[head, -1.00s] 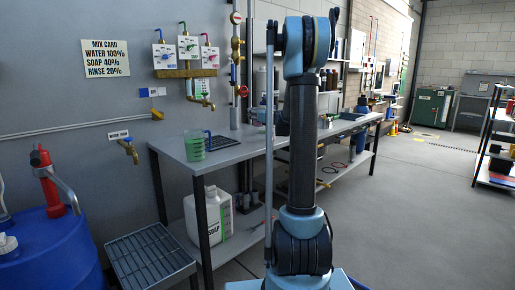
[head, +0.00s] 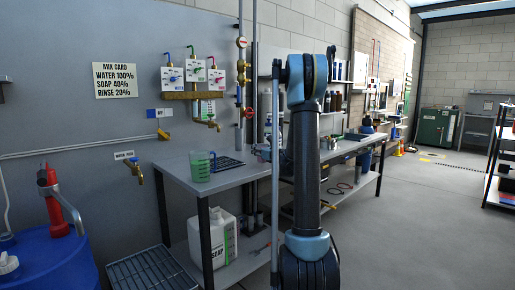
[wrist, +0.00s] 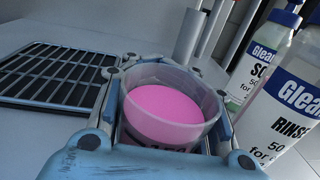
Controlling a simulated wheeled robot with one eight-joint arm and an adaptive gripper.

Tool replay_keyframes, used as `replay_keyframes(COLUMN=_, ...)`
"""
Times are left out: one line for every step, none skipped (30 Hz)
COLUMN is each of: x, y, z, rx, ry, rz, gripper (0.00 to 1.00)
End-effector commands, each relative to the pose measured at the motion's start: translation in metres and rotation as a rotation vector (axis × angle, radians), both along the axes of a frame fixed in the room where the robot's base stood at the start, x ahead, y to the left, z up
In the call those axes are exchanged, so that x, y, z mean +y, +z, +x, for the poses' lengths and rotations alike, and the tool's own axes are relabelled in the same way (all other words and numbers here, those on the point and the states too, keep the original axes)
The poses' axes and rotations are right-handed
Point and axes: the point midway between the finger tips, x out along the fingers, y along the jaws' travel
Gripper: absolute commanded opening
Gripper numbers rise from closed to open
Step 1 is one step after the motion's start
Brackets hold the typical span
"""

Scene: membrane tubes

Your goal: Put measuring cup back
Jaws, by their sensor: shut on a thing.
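My gripper (wrist: 168,78) is shut on a clear round cup (wrist: 165,112) in the wrist view. The cup is open at the top and holds pink liquid; dark print shows low on its front. The cup looks close to upright, and its base is hidden. In the head view a green see-through measuring jug (head: 200,167) with a handle stands on the metal table, apart from my gripper. My gripper is mostly hidden behind my arm in the head view.
A black drain grid (wrist: 52,75) lies left of the cup. A rinse bottle (wrist: 285,105) and a soap bottle (wrist: 262,58) stand close on the right. The metal table (head: 225,180) has bare room at its front. Taps (head: 207,122) hang above.

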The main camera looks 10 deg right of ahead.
Motion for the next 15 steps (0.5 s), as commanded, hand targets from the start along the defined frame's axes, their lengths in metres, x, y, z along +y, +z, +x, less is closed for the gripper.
replay_keyframes(x=0.0, y=-0.006, z=0.001, rx=0.0, ry=0.0, rz=0.0, gripper=0.0)
replay_keyframes(x=0.0, y=-0.009, z=0.001, rx=0.0, ry=0.0, rz=0.0, gripper=0.0)
replay_keyframes(x=0.0, y=-0.013, z=0.001, rx=0.0, ry=0.0, rz=0.0, gripper=0.0)
replay_keyframes(x=0.0, y=-0.015, z=0.0, rx=0.0, ry=0.0, rz=0.0, gripper=0.0)
replay_keyframes(x=0.0, y=-0.017, z=0.0, rx=0.0, ry=0.0, rz=0.0, gripper=0.0)
replay_keyframes(x=0.0, y=-0.019, z=0.0, rx=0.0, ry=0.0, rz=0.0, gripper=0.0)
replay_keyframes(x=0.0, y=-0.02, z=0.0, rx=0.0, ry=0.0, rz=0.0, gripper=0.0)
replay_keyframes(x=0.0, y=-0.021, z=0.0, rx=0.0, ry=0.0, rz=0.0, gripper=0.0)
replay_keyframes(x=0.0, y=-0.022, z=0.0, rx=0.0, ry=0.0, rz=0.0, gripper=0.0)
replay_keyframes(x=0.0, y=-0.022, z=0.0, rx=0.0, ry=0.0, rz=0.0, gripper=0.0)
replay_keyframes(x=0.0, y=-0.022, z=0.0, rx=0.0, ry=0.0, rz=0.0, gripper=0.0)
replay_keyframes(x=0.0, y=-0.022, z=0.0, rx=0.0, ry=0.0, rz=0.0, gripper=0.0)
replay_keyframes(x=0.0, y=-0.022, z=0.0, rx=0.0, ry=0.0, rz=0.0, gripper=0.0)
replay_keyframes(x=0.0, y=-0.022, z=0.0, rx=0.0, ry=0.0, rz=0.0, gripper=0.0)
replay_keyframes(x=0.0, y=-0.022, z=0.0, rx=0.0, ry=0.0, rz=0.0, gripper=0.0)
